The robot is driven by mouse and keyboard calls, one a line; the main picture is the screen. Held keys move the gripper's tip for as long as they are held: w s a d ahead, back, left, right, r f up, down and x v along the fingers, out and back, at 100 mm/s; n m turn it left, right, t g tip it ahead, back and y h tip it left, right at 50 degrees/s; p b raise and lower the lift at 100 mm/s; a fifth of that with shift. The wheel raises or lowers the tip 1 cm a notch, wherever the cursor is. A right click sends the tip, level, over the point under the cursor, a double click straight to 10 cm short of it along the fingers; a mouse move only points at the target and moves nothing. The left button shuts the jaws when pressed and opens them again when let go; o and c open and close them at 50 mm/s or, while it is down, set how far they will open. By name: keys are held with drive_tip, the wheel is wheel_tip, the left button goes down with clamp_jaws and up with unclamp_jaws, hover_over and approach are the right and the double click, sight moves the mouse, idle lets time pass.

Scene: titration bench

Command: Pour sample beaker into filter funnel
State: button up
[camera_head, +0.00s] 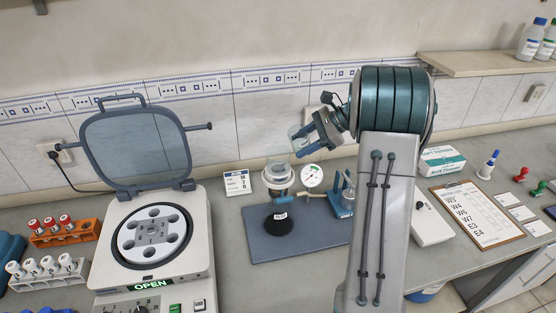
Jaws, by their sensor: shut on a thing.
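My gripper (307,137) is shut on a clear glass beaker (298,141), raised above the bench in the middle of the view. The beaker looks tilted toward the lower left; its contents are too small to make out. The white filter funnel (277,173) stands below and a little left of the beaker, with a clear gap between them.
A round gauge (312,175) and a small blue pump stand (343,197) are beside the funnel. An open-lidded centrifuge (150,262) stands at left, near tube racks (66,236). A clipboard (478,213) and a white-teal box (442,160) lie at right. My arm hides some bench.

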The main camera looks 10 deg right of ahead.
sight(290, 135)
drive_tip(key=shift+n+t+h, duration=0.3)
drive_tip(key=shift+n+h, duration=0.1)
drive_tip(key=shift+h, duration=0.5)
drive_tip(key=r, duration=0.2)
drive_tip(key=a+r, duration=0.1)
drive_tip(key=r, duration=0.1)
drive_tip(key=r+p, duration=0.1)
drive_tip(key=shift+s+a+r, duration=0.15)
drive_tip(key=shift+s+r, duration=0.2)
drive_tip(key=shift+r, duration=0.05)
drive_tip(key=shift+s+a+f+b, duration=0.15)
drive_tip(key=shift+a+f+b, duration=0.1)
drive_tip(key=shift+b, duration=0.55)
drive_tip(key=shift+a+r+t+h+b, duration=0.2)
drive_tip(key=shift+r+t+h+b, duration=0.2)
drive_tip(key=shift+h+b, duration=0.3)
drive_tip(key=shift+s+a+r+n+h+b, duration=0.1)
drive_tip(key=shift+s+r+n+h+b, duration=0.05)
drive_tip(key=shift+r+n+h+b, duration=0.35)
drive_tip(key=shift+f+t+b, duration=0.35)
drive_tip(key=shift+t+b, duration=0.05)
drive_tip(key=shift+b, duration=0.35)
drive_tip(key=shift+h+b, duration=0.7)
drive_tip(key=shift+b, duration=0.15)
drive_tip(key=shift+f+n+t+h+b, duration=0.1)
drive_tip(key=shift+n+t+h+b, duration=0.2)
drive_tip(key=shift+b, duration=0.15)
